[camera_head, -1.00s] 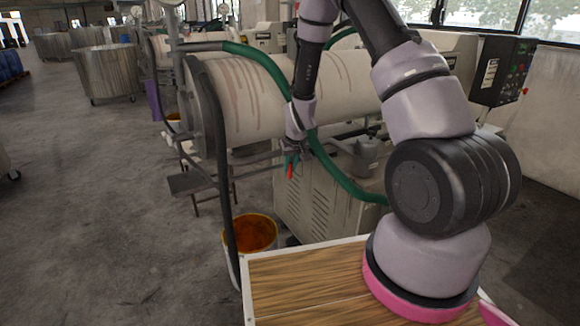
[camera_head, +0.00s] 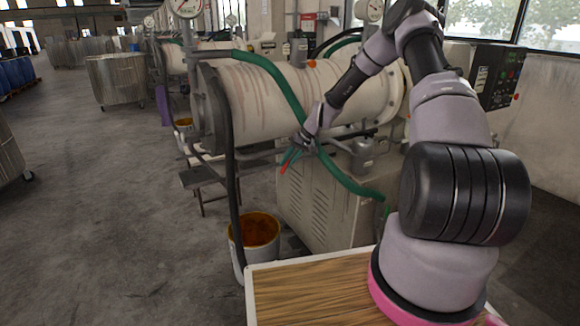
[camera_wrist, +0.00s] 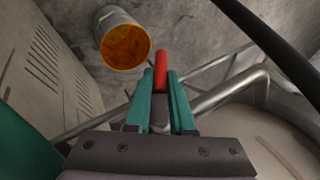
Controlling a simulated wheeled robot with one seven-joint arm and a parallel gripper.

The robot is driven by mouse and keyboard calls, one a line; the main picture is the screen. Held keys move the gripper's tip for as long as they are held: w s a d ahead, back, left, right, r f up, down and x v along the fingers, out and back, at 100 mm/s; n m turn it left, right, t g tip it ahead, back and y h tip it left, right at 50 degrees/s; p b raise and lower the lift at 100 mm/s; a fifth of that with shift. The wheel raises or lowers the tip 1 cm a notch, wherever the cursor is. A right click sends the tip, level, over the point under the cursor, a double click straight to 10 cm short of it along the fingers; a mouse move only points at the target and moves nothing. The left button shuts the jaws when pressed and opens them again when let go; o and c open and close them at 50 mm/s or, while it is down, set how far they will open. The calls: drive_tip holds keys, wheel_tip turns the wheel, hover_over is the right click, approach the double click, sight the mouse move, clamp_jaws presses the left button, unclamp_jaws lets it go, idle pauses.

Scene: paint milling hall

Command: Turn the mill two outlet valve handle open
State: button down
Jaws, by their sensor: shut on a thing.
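The mill (camera_head: 265,95) is a large cream drum lying on its side, with rust-brown streaks. The red outlet valve handle (camera_head: 284,169) is small and sits below the drum's near side, slanting down to the left. My gripper (camera_head: 291,157) has teal fingers and reaches it from the upper right. In the wrist view the red handle (camera_wrist: 161,66) stands between the two fingers of my gripper (camera_wrist: 162,95), which are closed on it; its tip sticks out past them. A grey pipe (camera_wrist: 230,91) runs beside it. The valve body is mostly hidden by the fingers.
A bucket of orange paint (camera_head: 255,232) stands on the floor, left of the cream louvred cabinet (camera_head: 315,200). A green hose (camera_head: 278,78) drapes over the drum and passes close to my gripper. A black hose (camera_head: 232,190) hangs at the left.

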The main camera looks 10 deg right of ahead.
sight(284, 166)
drive_tip(key=y, duration=0.1)
drive_tip(key=m+y, duration=0.1)
drive_tip(key=y, duration=0.1)
drive_tip(key=a+r+g+y, duration=0.1)
drive_tip(key=y, duration=0.1)
drive_tip(key=shift+s, duration=0.15)
drive_tip(key=y, duration=0.2)
drive_tip(key=r+m+y, duration=0.1)
drive_tip(key=y, duration=0.1)
drive_tip(key=m+y, duration=0.1)
drive_tip(key=y, duration=0.1)
drive_tip(key=shift+s+a+r+g, duration=0.1)
drive_tip(key=shift+a+r+g, duration=0.2)
drive_tip(key=shift+r, duration=0.1)
drive_tip(key=c, duration=0.8)
unclamp_jaws()
